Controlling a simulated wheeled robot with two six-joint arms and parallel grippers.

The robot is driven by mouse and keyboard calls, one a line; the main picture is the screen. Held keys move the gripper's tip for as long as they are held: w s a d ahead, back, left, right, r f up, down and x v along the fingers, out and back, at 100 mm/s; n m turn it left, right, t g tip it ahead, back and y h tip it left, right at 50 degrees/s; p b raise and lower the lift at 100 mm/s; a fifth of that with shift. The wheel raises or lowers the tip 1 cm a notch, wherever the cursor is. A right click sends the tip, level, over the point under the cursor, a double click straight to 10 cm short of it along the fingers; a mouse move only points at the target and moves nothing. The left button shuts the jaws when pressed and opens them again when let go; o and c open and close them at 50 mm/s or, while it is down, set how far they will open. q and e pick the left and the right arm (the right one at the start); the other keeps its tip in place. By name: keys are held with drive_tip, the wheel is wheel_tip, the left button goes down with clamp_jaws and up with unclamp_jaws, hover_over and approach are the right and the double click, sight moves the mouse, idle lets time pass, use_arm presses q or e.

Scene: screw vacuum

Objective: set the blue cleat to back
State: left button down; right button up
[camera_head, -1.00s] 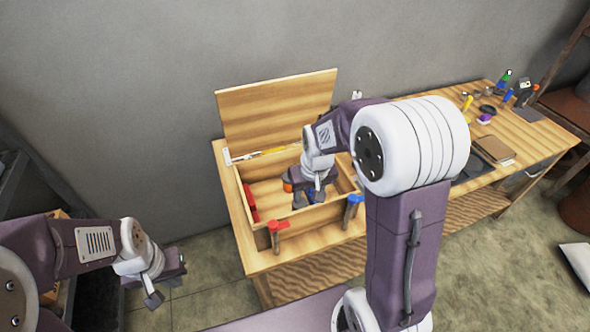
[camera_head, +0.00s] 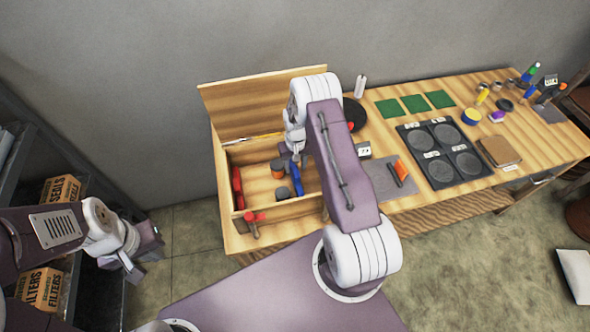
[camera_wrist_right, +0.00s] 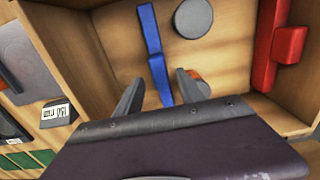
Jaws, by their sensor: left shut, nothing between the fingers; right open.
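A long blue bar with a thicker block on it, which looks like the blue cleat (camera_head: 297,180), is in the right part of an open wooden box (camera_head: 262,209). It also shows in the right wrist view (camera_wrist_right: 152,38). My right gripper (camera_head: 293,153) is over the box. In the right wrist view (camera_wrist_right: 160,90) its fingers are open on either side of the bar's near end; I cannot tell whether they touch it. A matching red bar (camera_head: 238,188) lies along the box's left wall. My left gripper (camera_head: 145,260) is shut and empty, left of the bench.
Beside the blue bar stand an orange-and-grey cylinder (camera_head: 278,168) and a grey cylinder (camera_head: 282,194). A red-topped handle (camera_head: 253,219) is at the box's front. The raised lid (camera_head: 250,108) stands behind. A black tray (camera_head: 412,165) and several small items cover the bench to the right.

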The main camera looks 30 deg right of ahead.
sight(296, 171)
drive_tip(key=f, duration=0.2)
drive_tip(key=f+p, duration=0.1)
drive_tip(key=f, duration=0.1)
drive_tip(key=shift+d, duration=0.25)
drive_tip(key=shift+a+f, duration=0.25)
drive_tip(key=shift+d+f, duration=0.1)
drive_tip(key=shift+d, duration=0.05)
clamp_jaws()
drive_tip(key=shift+w, duration=0.1)
idle(0.6)
